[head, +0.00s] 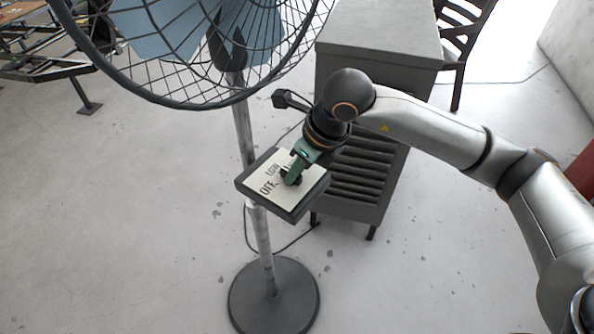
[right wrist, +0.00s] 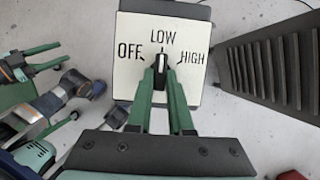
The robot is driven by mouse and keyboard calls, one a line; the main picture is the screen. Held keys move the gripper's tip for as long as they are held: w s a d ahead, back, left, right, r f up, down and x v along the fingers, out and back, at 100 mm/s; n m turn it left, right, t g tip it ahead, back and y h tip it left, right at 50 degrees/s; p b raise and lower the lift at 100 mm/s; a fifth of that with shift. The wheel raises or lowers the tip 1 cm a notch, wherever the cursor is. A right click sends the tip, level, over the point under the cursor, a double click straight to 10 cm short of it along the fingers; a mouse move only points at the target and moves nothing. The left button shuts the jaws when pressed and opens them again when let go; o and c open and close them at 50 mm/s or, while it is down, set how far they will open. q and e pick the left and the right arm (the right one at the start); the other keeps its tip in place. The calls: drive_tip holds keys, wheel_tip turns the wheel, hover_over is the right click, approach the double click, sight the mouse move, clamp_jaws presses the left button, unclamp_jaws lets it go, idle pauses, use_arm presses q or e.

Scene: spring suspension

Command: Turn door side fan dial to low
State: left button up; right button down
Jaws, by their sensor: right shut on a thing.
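The fan dial (right wrist: 161,65) is a small dark knob with a pale mark on a cream plate (right wrist: 132,78) labelled OFF, LOW and HIGH. In the right wrist view the knob's mark points up, close to the line under LOW. The plate also shows in the head view (head: 262,180), tilted, on the fan's pole. My right gripper (head: 291,180) reaches down onto the plate; its green fingers are shut on the knob and hide much of it. My left gripper (right wrist: 66,52) seems to show at the left of the right wrist view, its green fingers apart and empty.
The caged fan (head: 200,45) stands above the plate, on a pole with a round base (head: 273,298). A grey louvred cabinet (head: 375,60) stands close behind my right gripper. A dark chair (head: 462,40) is beyond it. The floor at left is mostly clear.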

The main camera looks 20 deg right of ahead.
idle(0.4)
use_arm(q)
drive_tip(key=shift+s, duration=0.1)
use_arm(e)
drive_tip(key=c, duration=0.8)
unclamp_jaws()
drive_tip(key=shift+s+d+r, duration=0.1)
drive_tip(key=shift+r, duration=0.15)
use_arm(q)
drive_tip(key=b, duration=0.1)
drive_tip(key=d+f+b, duration=0.1)
drive_tip(key=shift+w+d+f+b, duration=0.2)
drive_tip(key=shift+w+b, duration=0.1)
use_arm(e)
drive_tip(key=s+d, duration=0.2)
drive_tip(key=s, duration=0.1)
drive_tip(key=s+d, duration=0.2)
drive_tip(key=s, duration=0.1)
drive_tip(key=s+d, duration=0.3)
drive_tip(key=s, duration=0.1)
drive_tip(key=shift+d+r, duration=0.1)
drive_tip(key=shift+r, duration=0.25)
